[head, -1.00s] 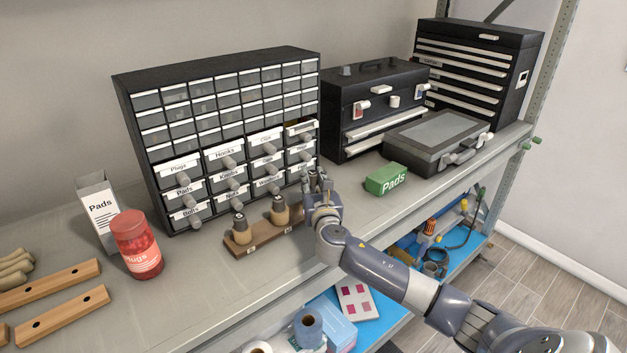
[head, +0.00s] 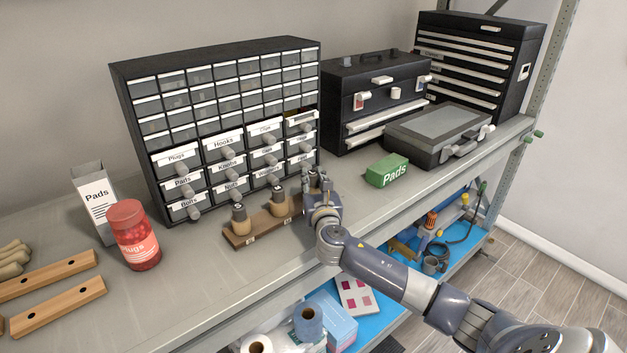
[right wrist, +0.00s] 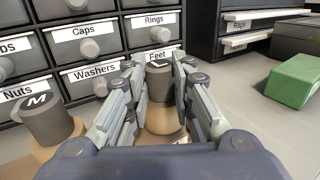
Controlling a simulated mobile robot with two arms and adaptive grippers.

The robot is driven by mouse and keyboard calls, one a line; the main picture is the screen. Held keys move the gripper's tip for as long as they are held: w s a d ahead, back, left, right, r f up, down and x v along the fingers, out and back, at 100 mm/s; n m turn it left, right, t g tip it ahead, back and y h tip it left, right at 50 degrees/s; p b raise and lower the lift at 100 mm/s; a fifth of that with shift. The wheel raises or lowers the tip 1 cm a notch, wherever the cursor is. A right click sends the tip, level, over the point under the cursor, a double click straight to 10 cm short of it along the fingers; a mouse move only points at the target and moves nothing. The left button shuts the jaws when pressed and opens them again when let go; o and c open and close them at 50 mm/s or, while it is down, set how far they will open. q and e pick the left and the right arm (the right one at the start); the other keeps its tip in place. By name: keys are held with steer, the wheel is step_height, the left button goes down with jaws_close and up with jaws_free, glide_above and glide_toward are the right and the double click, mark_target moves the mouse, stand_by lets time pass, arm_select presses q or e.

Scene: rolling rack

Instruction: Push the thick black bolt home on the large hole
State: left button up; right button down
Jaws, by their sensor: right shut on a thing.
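A brown wooden board (head: 252,236) lies on the shelf in front of the drawer cabinet. Two dark-topped pieces with tan lower parts stand upright on it, a left one (head: 239,222) and a right one (head: 279,210). My right gripper (head: 316,180) is at the board's right end. In the right wrist view its fingers (right wrist: 158,90) are shut on another dark-topped piece (right wrist: 159,80), apparently the thick black bolt, upright with tan below. A piece marked M (right wrist: 45,118) stands to its left. The large hole is hidden, so I cannot tell how deep the bolt sits. My left gripper is out of view.
The drawer cabinet (head: 215,60) stands close behind the board, its knobs (right wrist: 90,47) near my fingers. A red jar (head: 134,235) and wooden strips (head: 60,306) lie left. Shelf between jar and board is clear.

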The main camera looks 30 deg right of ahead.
steer(key=shift+f, duration=0.2)
steer(key=c, duration=1.3)
jaws_free()
steer(key=shift+a, duration=0.1)
steer(key=shift+f, duration=0.1)
steer(key=shift+s+f, duration=0.1)
steer(key=shift+s, duration=0.05)
steer(key=shift+s+a+f, duration=0.15)
steer(key=shift+s+a, duration=0.1)
steer(key=shift+s, duration=0.25)
steer(key=v, duration=0.7)
steer(key=r+v, duration=0.1)
steer(key=v, duration=0.2)
steer(key=shift+s+a, duration=0.15)
steer(key=shift+s, duration=0.2)
